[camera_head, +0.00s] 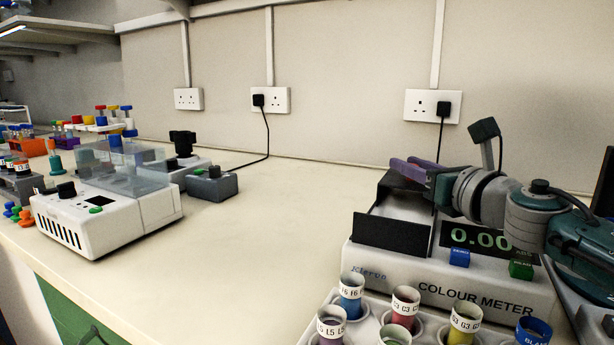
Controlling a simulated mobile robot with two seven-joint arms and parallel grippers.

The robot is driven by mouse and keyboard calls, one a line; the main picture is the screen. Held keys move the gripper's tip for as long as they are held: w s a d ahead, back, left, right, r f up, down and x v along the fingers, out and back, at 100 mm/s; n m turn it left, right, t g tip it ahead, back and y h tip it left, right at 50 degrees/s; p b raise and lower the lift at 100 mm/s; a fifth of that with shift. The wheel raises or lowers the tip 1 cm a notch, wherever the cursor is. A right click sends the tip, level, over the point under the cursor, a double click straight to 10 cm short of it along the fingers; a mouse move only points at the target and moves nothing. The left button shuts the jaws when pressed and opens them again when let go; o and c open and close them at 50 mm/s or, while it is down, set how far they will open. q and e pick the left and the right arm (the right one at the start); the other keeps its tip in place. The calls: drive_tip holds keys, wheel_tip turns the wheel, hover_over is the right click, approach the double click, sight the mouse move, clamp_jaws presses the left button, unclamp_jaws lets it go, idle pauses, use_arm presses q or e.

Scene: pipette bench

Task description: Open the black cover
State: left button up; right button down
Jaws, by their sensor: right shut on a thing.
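The black cover (393,236) is on the left part of the white colour meter (402,270). Its dark front panel stands upright, and a pale surface shows behind it. My right arm comes in from the right over the meter. My right gripper (408,168), with purple fingers, is at the far side of the cover and is shut on its dark back part. The wrist hides some of the back of the meter. My left gripper is not in view.
In front of the meter, a white rack holds several labelled tubes (351,296). A white device with a clear lid (140,172) and a small grey box (212,185) stand at the left. The middle of the bench (270,225) is clear.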

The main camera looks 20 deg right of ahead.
drive_tip(key=c, duration=0.6)
unclamp_jaws()
drive_tip(key=shift+s, duration=0.1)
drive_tip(key=shift+s+a, duration=0.1)
drive_tip(key=shift+s, duration=0.1)
drive_tip(key=s, duration=0.2)
drive_tip(key=s+p, duration=0.1)
drive_tip(key=s, duration=0.4)
drive_tip(key=shift+s+a+p, duration=0.3)
drive_tip(key=shift+s+p, duration=0.05)
drive_tip(key=shift+s, duration=0.85)
